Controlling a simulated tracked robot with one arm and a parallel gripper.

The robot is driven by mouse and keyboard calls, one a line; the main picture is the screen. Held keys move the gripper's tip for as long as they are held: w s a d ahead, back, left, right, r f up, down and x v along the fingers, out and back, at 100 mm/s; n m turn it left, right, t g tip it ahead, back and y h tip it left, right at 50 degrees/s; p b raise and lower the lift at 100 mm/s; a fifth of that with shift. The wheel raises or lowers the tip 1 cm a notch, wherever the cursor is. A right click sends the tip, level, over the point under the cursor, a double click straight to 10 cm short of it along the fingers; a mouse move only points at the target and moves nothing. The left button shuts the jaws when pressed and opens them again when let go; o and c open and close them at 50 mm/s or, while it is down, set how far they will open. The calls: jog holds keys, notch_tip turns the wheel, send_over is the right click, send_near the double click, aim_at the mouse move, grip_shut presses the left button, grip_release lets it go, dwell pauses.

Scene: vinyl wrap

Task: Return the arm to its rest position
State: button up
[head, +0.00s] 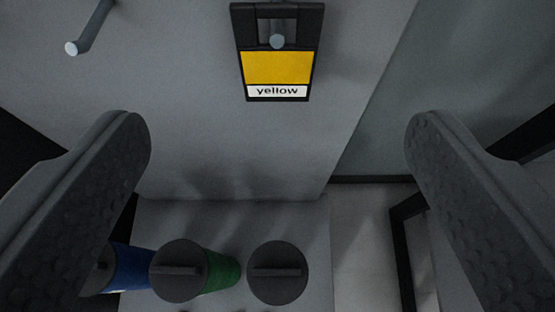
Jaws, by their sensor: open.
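My gripper (278,150) shows as two dark textured fingers, one at the left and one at the right of the head view. They are wide apart with nothing between them. A black tag with a yellow patch and the word "yellow" (277,68) hangs on a grey peg on the wall, at the top centre beyond the fingers. The rest of my arm is not visible.
A bare peg (90,27) sticks out at the upper left. Below, a grey surface (200,212) bears dark-lidded containers: one blue (130,268), one green (222,270) and one with only its lid (277,272) visible. A dark frame (405,240) stands at the lower right.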

jog(key=shift+v, duration=1.05)
notch_tip(320, 180, up, 23)
jog(key=t+b, duration=0.2)
jog(key=s+r, duration=0.7)
jog(key=r, duration=0.4)
jog(key=s+r+b, duration=0.1)
jog(key=s+r, duration=0.5)
jog(key=r, duration=0.6)
jog(key=shift+s+r+t, duration=0.25)
jog(key=shift+s+t, duration=0.1)
jog(key=shift+t, duration=0.05)
jog(key=shift+a, duration=0.1)
